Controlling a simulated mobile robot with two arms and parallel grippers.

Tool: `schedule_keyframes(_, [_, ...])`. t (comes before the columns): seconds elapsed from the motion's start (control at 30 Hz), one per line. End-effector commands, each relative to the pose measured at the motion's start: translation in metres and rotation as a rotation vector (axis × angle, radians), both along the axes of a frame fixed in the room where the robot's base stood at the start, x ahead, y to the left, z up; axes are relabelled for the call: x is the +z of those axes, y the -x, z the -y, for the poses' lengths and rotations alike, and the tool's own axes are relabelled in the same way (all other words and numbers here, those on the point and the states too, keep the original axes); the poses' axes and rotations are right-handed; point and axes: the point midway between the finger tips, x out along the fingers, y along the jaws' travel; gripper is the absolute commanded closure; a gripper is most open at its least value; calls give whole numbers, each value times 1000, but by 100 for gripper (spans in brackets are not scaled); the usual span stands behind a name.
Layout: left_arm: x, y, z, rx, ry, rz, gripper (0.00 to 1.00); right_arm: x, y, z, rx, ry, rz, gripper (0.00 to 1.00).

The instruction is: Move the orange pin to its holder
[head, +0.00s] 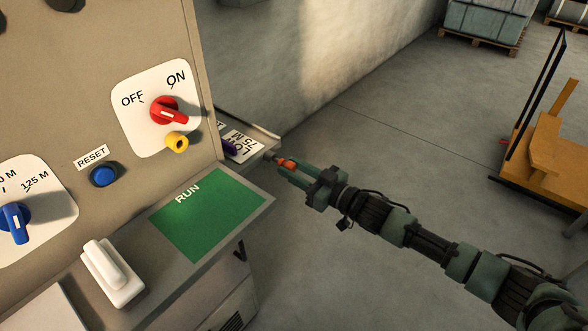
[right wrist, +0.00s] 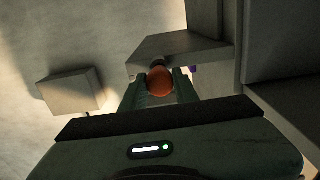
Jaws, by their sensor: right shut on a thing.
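The orange pin (head: 288,163) is between the fingers of my right gripper (head: 285,165), which is shut on it. In the right wrist view its round orange head (right wrist: 160,83) shows between the fingers. A grey tip points toward the small side shelf (head: 262,135) at the cabinet's right edge; I cannot tell whether it touches the shelf. The shelf carries white labels with black lettering (head: 239,147) and a purple item (head: 229,146). No holder for the pin can be made out for certain. My left gripper is not in view.
The beige control cabinet (head: 100,60) has a red knob (head: 168,110), a yellow ring (head: 177,142), a blue button (head: 104,176) and a blue knob (head: 15,220). A ledge bears a green RUN panel (head: 210,215) and a white handle (head: 112,272).

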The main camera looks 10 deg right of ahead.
Motion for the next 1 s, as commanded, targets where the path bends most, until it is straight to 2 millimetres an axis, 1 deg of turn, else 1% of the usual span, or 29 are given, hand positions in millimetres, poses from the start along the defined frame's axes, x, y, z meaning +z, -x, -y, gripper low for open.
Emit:
schedule_keyframes(0.33, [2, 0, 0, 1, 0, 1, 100, 1, -5, -3, 0, 0, 1, 100])
schedule_keyframes(0.73, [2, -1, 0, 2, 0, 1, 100, 1, -5, -4, 0, 0, 1, 100])
schedule_keyframes(1.0, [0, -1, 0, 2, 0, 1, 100, 0, -11, -9, 1, -1, 1, 100])
